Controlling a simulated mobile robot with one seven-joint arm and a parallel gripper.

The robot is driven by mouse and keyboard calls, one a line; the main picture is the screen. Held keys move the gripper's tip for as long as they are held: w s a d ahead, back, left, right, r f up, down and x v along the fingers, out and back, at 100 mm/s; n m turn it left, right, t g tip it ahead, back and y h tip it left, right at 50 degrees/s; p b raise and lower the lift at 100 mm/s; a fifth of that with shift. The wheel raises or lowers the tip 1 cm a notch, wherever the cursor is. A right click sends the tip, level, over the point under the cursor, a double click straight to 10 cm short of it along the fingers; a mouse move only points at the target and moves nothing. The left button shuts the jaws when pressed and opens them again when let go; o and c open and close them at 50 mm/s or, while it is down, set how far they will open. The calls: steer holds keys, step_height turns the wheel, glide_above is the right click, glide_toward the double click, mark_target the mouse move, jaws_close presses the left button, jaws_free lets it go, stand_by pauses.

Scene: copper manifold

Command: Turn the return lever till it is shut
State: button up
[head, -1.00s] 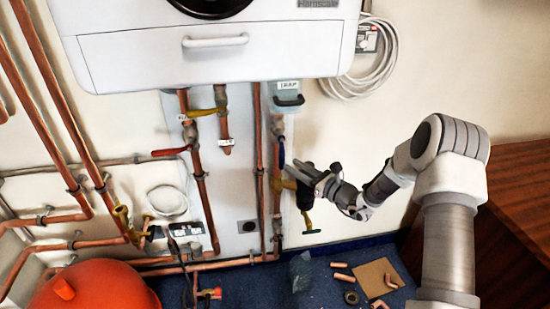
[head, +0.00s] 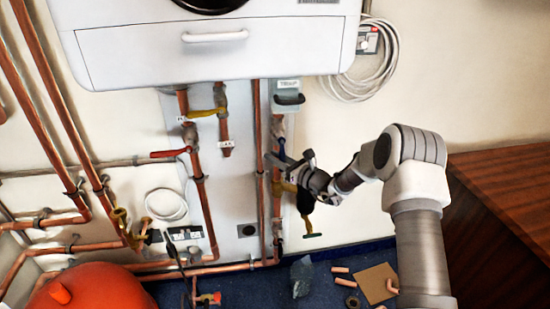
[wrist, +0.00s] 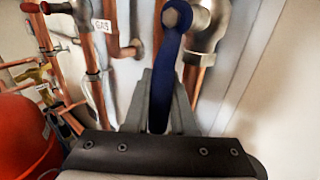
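The return lever is blue. In the head view, a small part of the blue lever (head: 281,147) shows on the right-hand copper pipe below the grey trap box. In the wrist view, the blue lever (wrist: 165,60) runs from its pivot nut down between my fingers. My gripper (head: 275,160) is at the lever, reaching in from the right. In the wrist view, my gripper (wrist: 160,95) has one finger on each side of the lever, close against it, and looks shut on it.
The white boiler (head: 215,50) hangs above. A wooden cabinet (head: 505,210) stands at the right.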

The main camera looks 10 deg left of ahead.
jaws_close()
stand_by(1.1)
